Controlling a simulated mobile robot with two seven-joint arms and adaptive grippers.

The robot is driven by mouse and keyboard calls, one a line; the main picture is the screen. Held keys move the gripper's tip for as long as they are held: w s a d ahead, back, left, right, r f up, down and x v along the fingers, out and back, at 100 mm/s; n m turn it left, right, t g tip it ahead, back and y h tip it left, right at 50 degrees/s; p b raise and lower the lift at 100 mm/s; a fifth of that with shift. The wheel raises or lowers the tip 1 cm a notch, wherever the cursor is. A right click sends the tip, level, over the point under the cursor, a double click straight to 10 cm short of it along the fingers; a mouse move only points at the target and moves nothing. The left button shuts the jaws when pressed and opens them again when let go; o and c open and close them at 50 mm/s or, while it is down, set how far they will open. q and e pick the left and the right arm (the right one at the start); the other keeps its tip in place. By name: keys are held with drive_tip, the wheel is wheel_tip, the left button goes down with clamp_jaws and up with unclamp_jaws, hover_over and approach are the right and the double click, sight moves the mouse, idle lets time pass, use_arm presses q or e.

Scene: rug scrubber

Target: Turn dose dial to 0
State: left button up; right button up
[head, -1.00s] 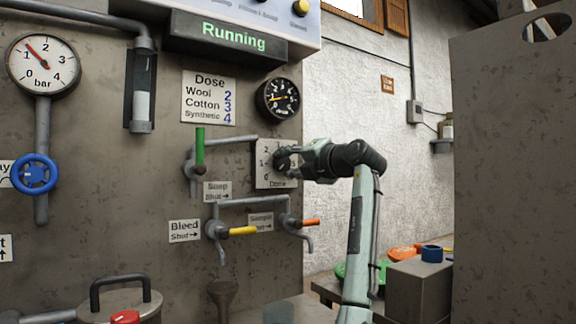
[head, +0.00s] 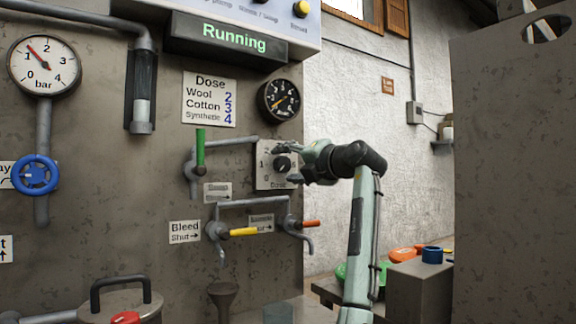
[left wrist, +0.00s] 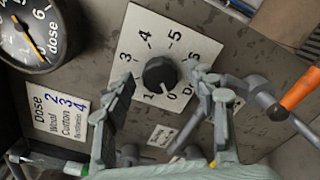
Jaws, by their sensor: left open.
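The dose dial is a round black knob (left wrist: 160,75) on a white plate (head: 265,178) with numbers around it. The knob also shows in the head view (head: 283,164). In the left wrist view its pale mark appears to point toward the 0, though the mark is small. My left gripper (head: 287,164) is open, with one finger on either side of the knob and gaps to it; it also shows in the left wrist view (left wrist: 160,85). The round dose gauge (head: 279,100) has a yellow needle. My right gripper is not in view.
A green-handled valve (head: 200,150) is left of the dial plate. Yellow (head: 242,232) and orange (head: 310,223) tap handles sit below it. The dose card (head: 209,98) is on the panel at the upper left. A grey partition (head: 515,180) stands at the right.

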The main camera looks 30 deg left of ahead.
use_arm(q)
drive_tip(key=v, duration=1.2)
drive_tip(key=shift+d+f, duration=0.1)
drive_tip(key=b+v, duration=0.1)
drive_tip(key=v, duration=0.7)
drive_tip(key=shift+s+d, duration=0.2)
drive_tip(key=shift+d, duration=0.15)
